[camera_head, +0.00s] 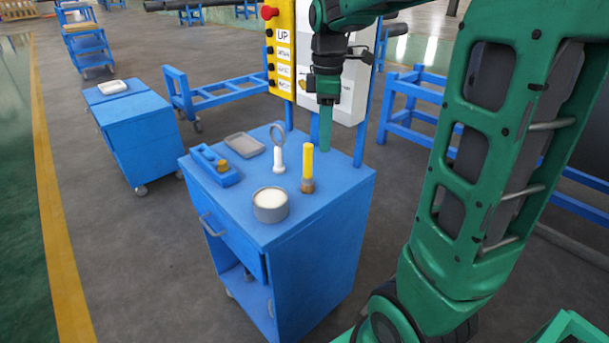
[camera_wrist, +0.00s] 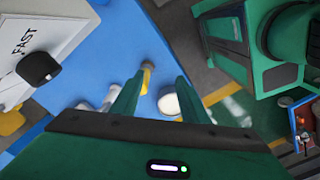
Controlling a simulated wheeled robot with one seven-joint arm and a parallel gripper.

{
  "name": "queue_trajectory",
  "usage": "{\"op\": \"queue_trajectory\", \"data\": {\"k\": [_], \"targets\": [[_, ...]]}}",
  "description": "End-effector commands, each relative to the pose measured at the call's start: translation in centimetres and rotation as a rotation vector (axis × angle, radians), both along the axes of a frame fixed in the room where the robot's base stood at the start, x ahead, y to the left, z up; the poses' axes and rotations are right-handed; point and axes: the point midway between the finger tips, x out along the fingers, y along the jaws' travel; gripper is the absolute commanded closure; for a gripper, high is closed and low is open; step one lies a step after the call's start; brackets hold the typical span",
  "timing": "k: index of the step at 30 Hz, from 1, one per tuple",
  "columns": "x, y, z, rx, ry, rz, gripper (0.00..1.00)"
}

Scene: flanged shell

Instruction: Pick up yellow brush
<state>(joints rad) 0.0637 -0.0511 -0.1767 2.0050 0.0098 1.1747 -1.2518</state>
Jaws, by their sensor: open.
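The yellow brush (camera_head: 308,165) stands upright on top of the blue cart (camera_head: 335,190), yellow part up and brown end down. My gripper (camera_head: 326,140) points down over the cart, slightly right of the brush and apart from it. In the wrist view my gripper (camera_wrist: 160,78) shows two green fingers spread apart with nothing held. A small yellow piece (camera_wrist: 147,66), likely the brush, shows near the left fingertip, partly hidden.
On the cart are an open tin of white stuff (camera_head: 270,205), a white-handled magnifier (camera_head: 279,155), a blue tool (camera_head: 215,167) and a grey tray (camera_head: 241,145). A yellow and white panel (camera_head: 281,50) rises behind it. Another blue cart (camera_head: 133,125) stands left.

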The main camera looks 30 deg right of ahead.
Motion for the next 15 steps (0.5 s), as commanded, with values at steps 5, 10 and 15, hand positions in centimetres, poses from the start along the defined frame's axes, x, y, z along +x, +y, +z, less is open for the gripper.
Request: {"op": "queue_trajectory", "data": {"k": [5,10,15], "targets": [[4.2,1.3,0.4,-0.002,0.000,0.276,0.59],[5.4,1.8,-0.1,-0.001,0.001,0.369,0.59],[5.3,1.8,-2.6,-0.001,0.003,0.373,0.59]]}}
